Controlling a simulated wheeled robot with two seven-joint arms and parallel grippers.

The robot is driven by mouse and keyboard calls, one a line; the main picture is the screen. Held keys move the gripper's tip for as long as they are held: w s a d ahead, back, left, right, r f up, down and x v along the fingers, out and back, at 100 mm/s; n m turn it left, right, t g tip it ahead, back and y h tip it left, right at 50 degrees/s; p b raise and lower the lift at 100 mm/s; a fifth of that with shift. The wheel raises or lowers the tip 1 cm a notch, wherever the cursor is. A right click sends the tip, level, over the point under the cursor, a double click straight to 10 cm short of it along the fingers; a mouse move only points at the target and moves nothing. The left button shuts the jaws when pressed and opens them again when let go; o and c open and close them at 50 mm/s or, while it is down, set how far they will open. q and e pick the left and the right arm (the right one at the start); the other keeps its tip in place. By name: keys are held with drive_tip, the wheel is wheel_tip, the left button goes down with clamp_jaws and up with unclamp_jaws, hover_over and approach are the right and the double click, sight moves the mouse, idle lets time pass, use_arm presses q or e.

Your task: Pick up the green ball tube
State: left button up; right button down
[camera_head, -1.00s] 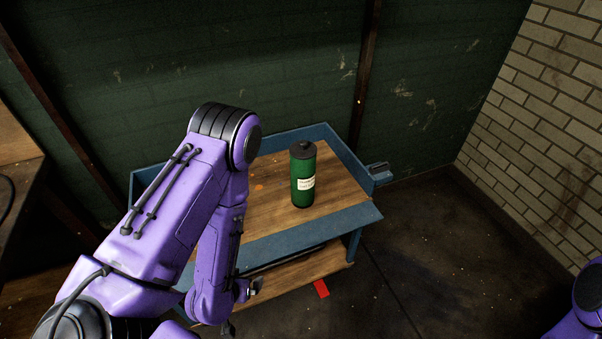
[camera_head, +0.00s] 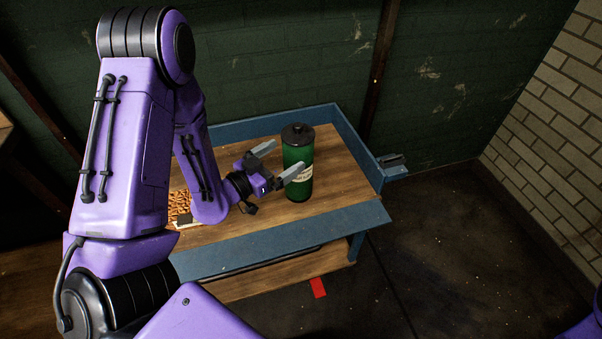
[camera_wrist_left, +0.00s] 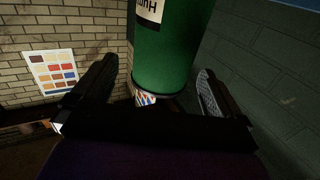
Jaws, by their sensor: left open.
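The green ball tube (camera_head: 297,186) stands upright on the wooden top of the blue-framed workbench, with a black lid and a pale label. My left gripper (camera_head: 281,160) is open at the tube's left side, one finger behind and one in front of the label. In the left wrist view the green tube (camera_wrist_left: 172,50) rises between the two open fingers (camera_wrist_left: 155,88); its upper part is out of frame. I cannot tell whether either finger touches it. My right gripper is not in view; only a bit of purple arm shows at the lower right corner.
The workbench (camera_head: 350,218) has a raised blue rim at the back and sides and a lower shelf. A tray of small orange-brown pieces (camera_head: 180,205) lies on the left of its top, partly behind my arm. A red object (camera_head: 318,288) lies near the lower shelf.

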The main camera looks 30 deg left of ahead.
sight(298, 144)
use_arm(q)
drive_tip(key=x, duration=0.2)
drive_tip(key=p+x, duration=0.2)
drive_tip(key=x, duration=0.1)
drive_tip(key=shift+w+a+r, duration=0.2)
drive_tip(key=shift+w+a, duration=0.05)
drive_tip(key=shift+w, duration=0.15)
drive_tip(key=shift+w+d, duration=0.15)
drive_tip(key=shift+w, duration=0.2)
drive_tip(key=c, duration=1.7)
drive_tip(key=shift+o, duration=0.2)
